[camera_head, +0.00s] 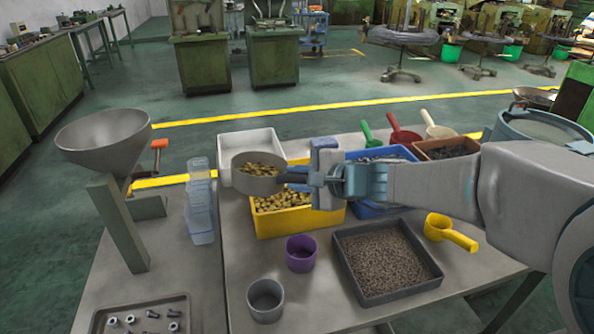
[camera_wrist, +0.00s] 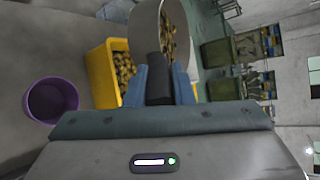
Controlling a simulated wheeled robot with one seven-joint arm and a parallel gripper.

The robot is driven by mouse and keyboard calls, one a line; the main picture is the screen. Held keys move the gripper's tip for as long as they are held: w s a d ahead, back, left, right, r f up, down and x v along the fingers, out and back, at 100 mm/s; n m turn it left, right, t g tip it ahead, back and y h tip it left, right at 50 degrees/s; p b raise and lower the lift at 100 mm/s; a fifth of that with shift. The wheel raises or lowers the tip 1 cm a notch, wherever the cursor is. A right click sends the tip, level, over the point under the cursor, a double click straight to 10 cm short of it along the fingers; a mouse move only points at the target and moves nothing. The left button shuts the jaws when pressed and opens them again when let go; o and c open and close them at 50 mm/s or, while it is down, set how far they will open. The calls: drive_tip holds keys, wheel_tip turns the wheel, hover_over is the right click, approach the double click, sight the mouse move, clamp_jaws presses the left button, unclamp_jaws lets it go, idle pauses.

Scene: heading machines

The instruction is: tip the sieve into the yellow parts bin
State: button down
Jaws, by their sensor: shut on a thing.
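The sieve (camera_head: 257,184) is a round grey pan with brass-coloured parts in it. My gripper (camera_head: 312,178) is shut on the sieve's dark handle and holds it in the air over the yellow parts bin (camera_head: 297,221). The bin shows below it and holds many brass-coloured parts. The sieve looks about level in the head view. In the wrist view, the sieve (camera_wrist: 146,32) stands beyond my fingers (camera_wrist: 160,85), with parts inside its rim, and the yellow bin (camera_wrist: 98,75) is to the left. The sieve and my gripper hide part of the bin.
A white bin (camera_head: 243,143) stands behind the sieve, and a blue bin (camera_head: 376,153) is right of it. A purple cup (camera_head: 300,253), a grey cup (camera_head: 265,300) and a dark tray of brown granules (camera_head: 385,262) stand in front. A large funnel (camera_head: 104,137) is at the left.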

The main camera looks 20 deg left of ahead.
drive_tip(key=p, duration=0.1)
drive_tip(key=m+p, duration=0.1)
drive_tip(key=shift+w+d+f+g+y+p, duration=0.1)
drive_tip(key=shift+w+d+g+y+p, duration=0.05)
drive_tip(key=shift+w+g+y+p, duration=0.2)
drive_tip(key=w+d+f+m+g+y+p, duration=0.2)
drive_tip(key=w+m+p, duration=0.4)
drive_tip(key=m+p, duration=0.4)
drive_tip(key=shift+w+d+f+g+y+p, duration=0.25)
drive_tip(key=shift+d+g+y+p, duration=0.55)
drive_tip(key=shift+y+p, duration=0.95)
drive_tip(key=shift+a+h+p, duration=0.1)
drive_tip(key=shift+h+p, duration=0.25)
drive_tip(key=shift+h, duration=0.05)
